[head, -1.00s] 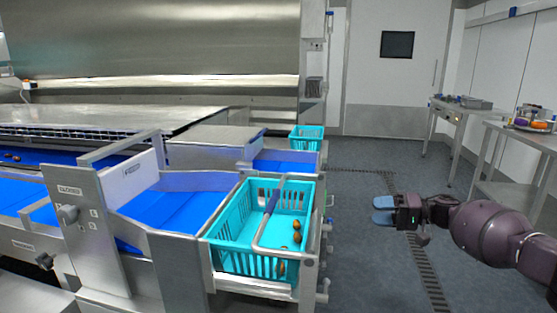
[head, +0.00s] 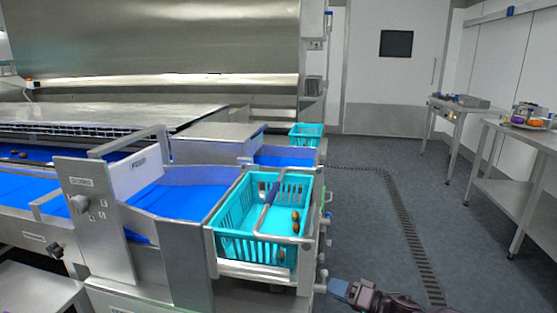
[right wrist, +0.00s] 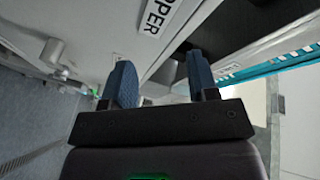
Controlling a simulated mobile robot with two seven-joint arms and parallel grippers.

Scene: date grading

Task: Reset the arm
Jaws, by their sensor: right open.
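My right gripper (head: 340,289) is low at the bottom of the head view, just right of the metal stand that holds the turquoise crate (head: 232,217). In the right wrist view its two blue fingers (right wrist: 163,85) stand apart with nothing between them. My left gripper is not in the head view. The crate holds several brown dates (head: 295,221) along its right side. In the right wrist view, part of a turquoise crate (right wrist: 285,62) shows at the right, beyond the fingers.
A blue belt (head: 190,201) runs beside the crate. A second turquoise crate (head: 306,135) stands farther back. Steel tables (head: 521,134) stand along the right wall. The grey floor between them and the machine is clear.

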